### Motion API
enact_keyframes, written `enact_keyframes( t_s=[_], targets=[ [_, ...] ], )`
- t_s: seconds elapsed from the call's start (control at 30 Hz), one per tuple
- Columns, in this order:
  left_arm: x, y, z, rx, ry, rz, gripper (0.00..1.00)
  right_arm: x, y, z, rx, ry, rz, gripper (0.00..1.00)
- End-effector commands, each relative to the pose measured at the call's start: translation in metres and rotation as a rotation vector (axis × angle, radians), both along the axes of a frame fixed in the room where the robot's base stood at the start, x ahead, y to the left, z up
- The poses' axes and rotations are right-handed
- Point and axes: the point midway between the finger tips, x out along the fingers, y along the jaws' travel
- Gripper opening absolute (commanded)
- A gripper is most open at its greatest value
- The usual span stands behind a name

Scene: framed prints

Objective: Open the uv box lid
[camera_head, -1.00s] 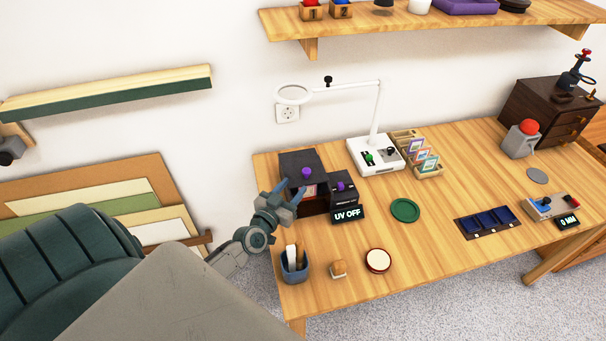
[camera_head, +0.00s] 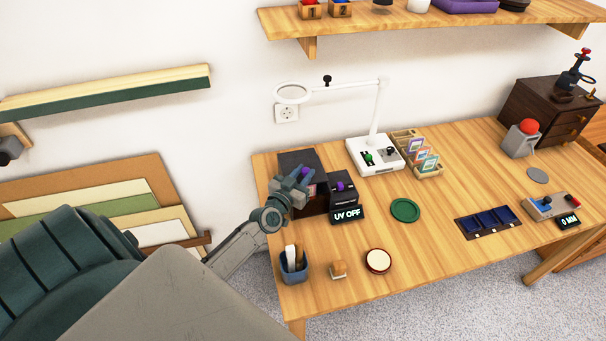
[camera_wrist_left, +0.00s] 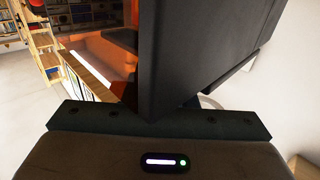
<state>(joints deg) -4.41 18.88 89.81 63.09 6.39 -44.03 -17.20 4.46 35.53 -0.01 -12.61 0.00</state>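The uv box (camera_head: 298,157) is a dark box at the left end of the table, with a purple knob (camera_head: 305,171) on top. Its lid looks down in the head view. My left gripper (camera_head: 298,178) is at the front left of the box, close to the knob and partly covering the box. Contact with the knob cannot be made out, nor the finger spacing. In the left wrist view a large dark panel of the box (camera_wrist_left: 195,50) stands very near, with an orange see-through area beside it. The knob does not show there. My right gripper is not in view.
A small dark control unit (camera_head: 342,188) with a purple knob and a "UV OFF" display (camera_head: 347,213) adjoins the box on the right. A white magnifier lamp (camera_head: 375,155) stands behind it.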

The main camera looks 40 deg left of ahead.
Motion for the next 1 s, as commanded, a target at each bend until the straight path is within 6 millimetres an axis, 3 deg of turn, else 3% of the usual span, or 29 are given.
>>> enact_keyframes(
  t_s=[0.2, 0.5, 0.77, 0.8, 0.9, 1.0],
  targets=[
    [0.002, 0.003, -0.001, 0.001, -0.001, 0.0, 0.0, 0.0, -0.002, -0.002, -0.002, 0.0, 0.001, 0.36],
    [0.028, 0.033, -0.001, 0.002, 0.0, 0.0, 0.0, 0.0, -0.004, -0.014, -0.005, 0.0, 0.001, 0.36],
    [0.029, 0.034, -0.001, -0.001, 0.001, 0.0, 0.0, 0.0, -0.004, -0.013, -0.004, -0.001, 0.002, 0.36],
    [0.029, 0.034, -0.001, -0.001, 0.001, 0.0, 0.29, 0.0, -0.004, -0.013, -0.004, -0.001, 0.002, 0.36],
    [0.029, 0.034, 0.0, 0.0, 0.001, 0.0, 0.45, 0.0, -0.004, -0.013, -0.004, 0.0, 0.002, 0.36],
    [0.029, 0.034, 0.0, 0.0, 0.001, 0.0, 0.45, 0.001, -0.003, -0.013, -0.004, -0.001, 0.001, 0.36]
  ],
)
